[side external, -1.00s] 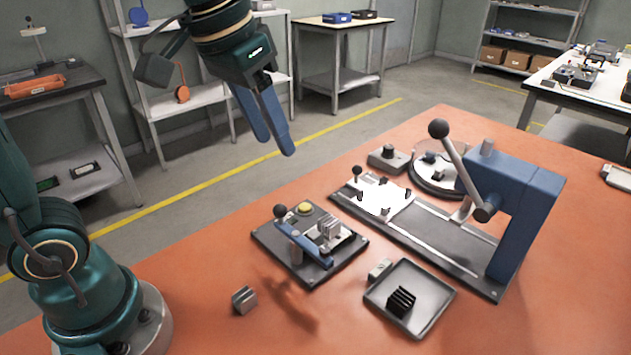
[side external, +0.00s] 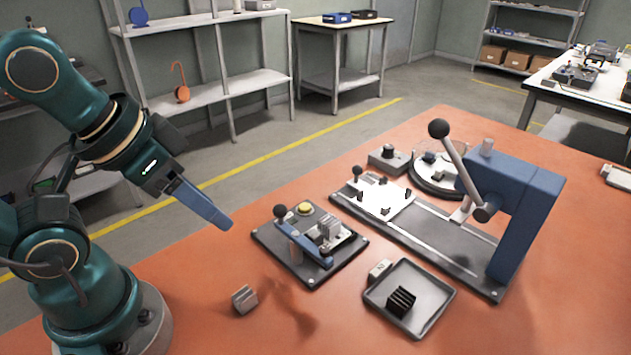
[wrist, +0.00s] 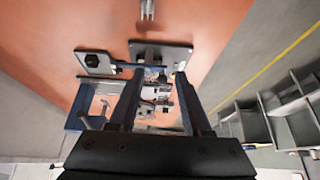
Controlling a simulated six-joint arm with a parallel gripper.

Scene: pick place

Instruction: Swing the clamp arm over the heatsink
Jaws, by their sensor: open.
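The clamp fixture (side external: 268,238) is a dark plate on the orange table. Its blue clamp arm (side external: 318,252), with a black knob (side external: 280,211), slants across the plate's front side. A silver finned heatsink (side external: 329,228) sits in the fixture behind the bar. The bar appears beside the heatsink, not across its top. My gripper (side external: 227,224) is in the air left of the fixture, pointing down toward it. In the wrist view my gripper (wrist: 158,74) has its fingers apart, with nothing held; the fixture plate (wrist: 180,50) shows past the fingertips, and the fingers partly block the view.
A grey tray (side external: 437,292) holding a black finned heatsink (side external: 401,299) lies right of the fixture. A loose silver block (side external: 244,298) lies in front-left. A blue press (side external: 525,200) with a long lever stands behind right. A yellow button (side external: 306,208) is on the fixture.

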